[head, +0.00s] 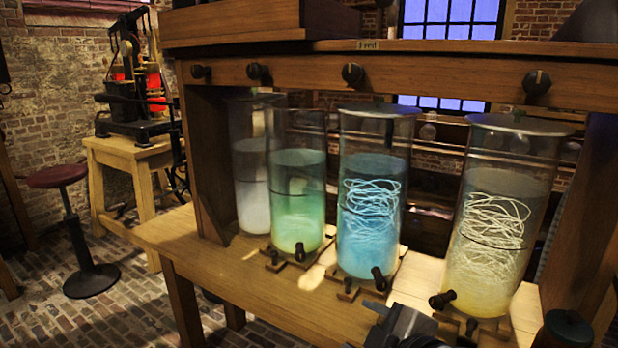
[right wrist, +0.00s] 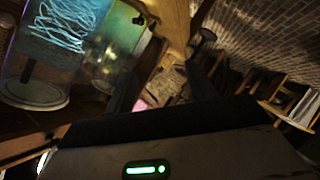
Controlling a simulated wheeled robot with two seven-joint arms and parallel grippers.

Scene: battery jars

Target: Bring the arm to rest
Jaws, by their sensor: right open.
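Several glass jars stand in a row on the wooden bench: a pale one (head: 252,185), a green one (head: 298,200), a blue one (head: 370,215) with tangled bright strands, and a yellow one (head: 490,235) with pale strands. A grey part of my right gripper (head: 403,325) shows at the bottom edge of the head view, in front of the blue and yellow jars. In the right wrist view my right gripper (right wrist: 172,72) has its dark fingers apart, with nothing seen between them. The blue jar (right wrist: 62,35) is at upper left there. My left gripper is not in view.
The bench (head: 160,232) has a bare left end. A wooden beam (head: 440,75) with dark knobs runs above the jars. A dark stool (head: 75,220) and a wooden table (head: 125,155) bearing an apparatus stand at left. Brick floor is open there.

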